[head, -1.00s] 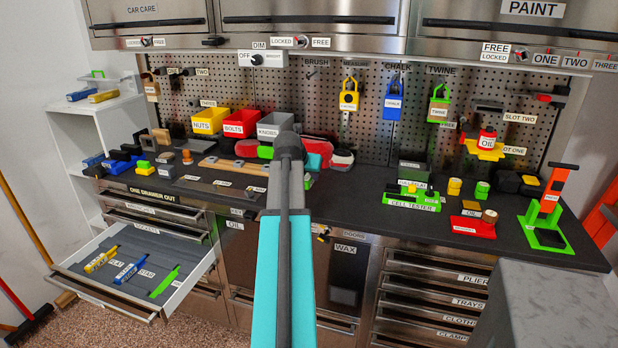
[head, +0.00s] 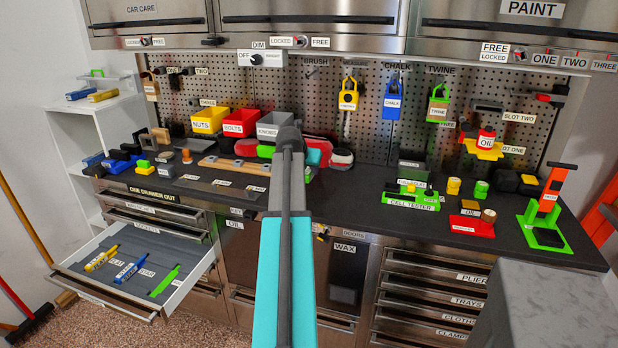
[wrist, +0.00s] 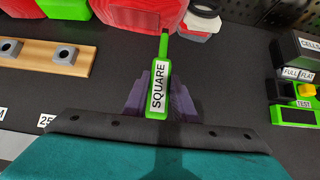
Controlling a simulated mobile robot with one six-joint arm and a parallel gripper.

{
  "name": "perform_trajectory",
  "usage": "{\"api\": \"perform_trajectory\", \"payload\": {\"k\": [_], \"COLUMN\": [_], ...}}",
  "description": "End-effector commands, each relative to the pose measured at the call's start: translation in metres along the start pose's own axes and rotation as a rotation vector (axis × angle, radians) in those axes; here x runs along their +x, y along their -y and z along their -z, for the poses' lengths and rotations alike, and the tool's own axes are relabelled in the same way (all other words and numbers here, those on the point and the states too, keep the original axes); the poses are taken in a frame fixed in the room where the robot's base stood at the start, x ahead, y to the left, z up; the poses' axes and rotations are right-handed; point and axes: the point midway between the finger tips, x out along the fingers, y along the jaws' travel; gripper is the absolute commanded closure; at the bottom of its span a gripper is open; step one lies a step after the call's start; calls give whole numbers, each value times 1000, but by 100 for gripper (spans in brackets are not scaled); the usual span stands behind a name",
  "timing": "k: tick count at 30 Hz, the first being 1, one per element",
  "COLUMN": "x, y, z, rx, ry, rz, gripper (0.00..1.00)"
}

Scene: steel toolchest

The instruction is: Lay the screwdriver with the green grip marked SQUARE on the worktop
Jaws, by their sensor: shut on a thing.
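The screwdriver with the green grip marked SQUARE (wrist: 159,87) is in my gripper (wrist: 160,97) in the wrist view. The purple fingers are shut on its grip, one on each side, with the label facing the camera. Its narrow end points away from me, towards the back of the worktop. The dark worktop (wrist: 224,104) is beneath it; I cannot tell whether the screwdriver touches it. In the head view my own arm hides the gripper and the screwdriver. The worktop (head: 352,185) runs along the whole bench there.
A red container (wrist: 130,12) and a green block (wrist: 64,9) lie beyond the gripper. A wooden rail (wrist: 45,55) is at left, a cell tester (wrist: 296,112) at right. The open drawer (head: 122,268) holds yellow, blue and green slim items. Worktop beside the gripper is clear.

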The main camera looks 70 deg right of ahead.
Motion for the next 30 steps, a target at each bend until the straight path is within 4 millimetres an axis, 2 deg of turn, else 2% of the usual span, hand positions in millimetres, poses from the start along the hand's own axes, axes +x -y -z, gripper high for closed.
{"api": "perform_trajectory", "payload": {"k": [9,25,26,28,30], "x": [21,26,26,26,26], "y": [0,-1,-1,-1,-1], "z": [22,27,27,27,27], "rx": [-1,-1,-1,-1,-1], "ry": [1,0,0,0,0], "rz": [0,-1,-1,-1,-1], "gripper": [100,100,70,59,57]}}
